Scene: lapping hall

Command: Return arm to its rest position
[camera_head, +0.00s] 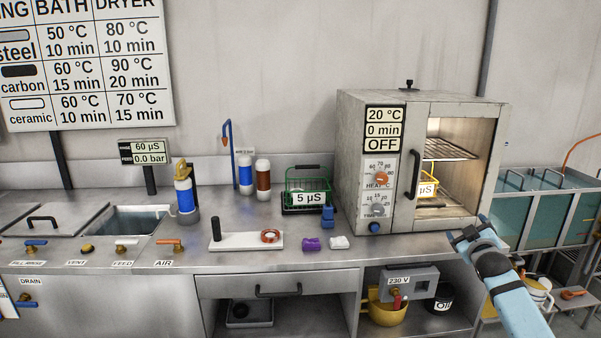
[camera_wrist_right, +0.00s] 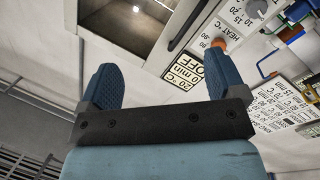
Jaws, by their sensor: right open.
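My right gripper (camera_head: 471,234) is in front of the lower right corner of the dryer oven (camera_head: 380,190), its arm coming in from the bottom right. In the right wrist view my right gripper (camera_wrist_right: 166,88) has its two blue fingers spread apart with nothing between them. A yellow basket (camera_head: 428,187) with a µS label sits inside the chamber, partly hidden by the door. My left gripper does not show.
On the steel counter stand a green wire basket (camera_head: 308,171) at a 5 µS display, a blue bottle (camera_head: 185,197), and a white board (camera_head: 245,241). Purple (camera_head: 311,244) and white (camera_head: 339,242) pieces lie near the front edge. A glass tank (camera_head: 540,210) stands right of the oven.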

